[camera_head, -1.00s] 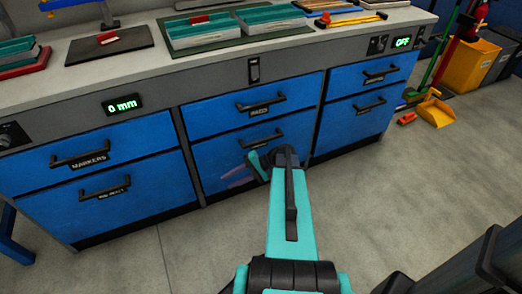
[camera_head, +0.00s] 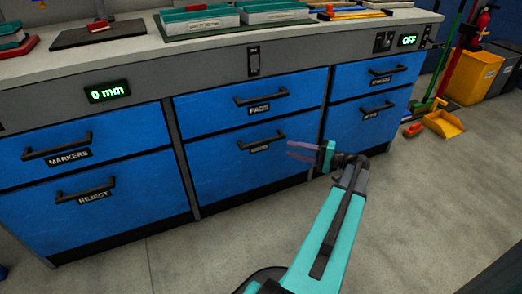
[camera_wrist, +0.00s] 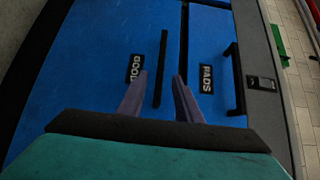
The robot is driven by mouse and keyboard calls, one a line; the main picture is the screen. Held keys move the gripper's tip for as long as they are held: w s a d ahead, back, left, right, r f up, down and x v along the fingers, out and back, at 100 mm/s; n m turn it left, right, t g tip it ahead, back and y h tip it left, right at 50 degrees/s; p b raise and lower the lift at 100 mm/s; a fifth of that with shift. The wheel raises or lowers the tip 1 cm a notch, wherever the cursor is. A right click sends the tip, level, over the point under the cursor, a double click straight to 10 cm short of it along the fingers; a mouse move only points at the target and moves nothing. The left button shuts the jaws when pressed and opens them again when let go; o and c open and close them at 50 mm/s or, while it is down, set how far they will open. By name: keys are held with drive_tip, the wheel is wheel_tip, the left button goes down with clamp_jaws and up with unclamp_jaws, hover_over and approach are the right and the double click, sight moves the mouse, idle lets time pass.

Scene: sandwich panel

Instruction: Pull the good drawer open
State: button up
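The good drawer (camera_head: 235,165) is the blue lower drawer of the middle column and is shut. Its black bar handle (camera_head: 262,140) has a label below it, partly hard to read in the head view; the GOOD label (camera_wrist: 135,68) reads clearly in the wrist view. My gripper (camera_head: 290,149) is just right of that handle, its purple fingers apart and empty. In the wrist view, the handle (camera_wrist: 160,70) lies between the lines of the two fingertips (camera_wrist: 161,76). I cannot tell how far the tips are from it.
The pads drawer (camera_head: 215,108) is directly above, with its own handle (camera_head: 262,96). The markers drawer (camera_head: 95,140) and reject drawer (camera_head: 130,205) are to the left. Trays stand on the worktop (camera_head: 130,62). A yellow dustpan (camera_head: 445,124) lies on the right; the floor in front is clear.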

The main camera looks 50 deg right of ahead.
sight(266, 142)
drive_tip(key=shift+s+d+r, duration=0.1)
drive_tip(key=shift+s+d, duration=0.15)
drive_tip(key=shift+w, duration=0.1)
drive_tip(key=shift+b+x, duration=2.5)
drive_tip(key=shift+x, duration=4.35)
drive_tip(key=shift+r, duration=0.1)
clamp_jaws()
